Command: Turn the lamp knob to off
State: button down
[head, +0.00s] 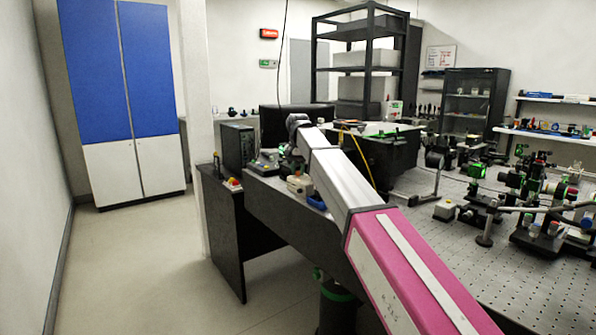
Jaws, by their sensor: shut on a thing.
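My arm reaches from the lower right to the far left end of the bench. My gripper (287,163) is small and dark there, low over the small devices and partly lost against them. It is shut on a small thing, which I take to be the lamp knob. The knob itself is too small and hidden to make out, so its setting cannot be read. A small dark box with coloured spots (264,164) stands just left of the gripper. A beige unit (299,185) sits just in front of it.
The optical bench (452,250) on the right carries several optics mounts. A black computer case (237,146) stands left of the gripper, and a dark monitor (285,117) behind it. A black shelf rack (364,60) is at the back. The floor (150,260) at left is clear.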

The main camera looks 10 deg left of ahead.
jog(key=n, duration=0.6)
jog(key=shift+n, duration=0.3)
dwell(0.4)
jog(key=c, duration=1)
grip_release()
jog(key=shift+r, duration=0.15)
notch_tip(320, 180, up, 7)
jog(key=shift+r, duration=0.15)
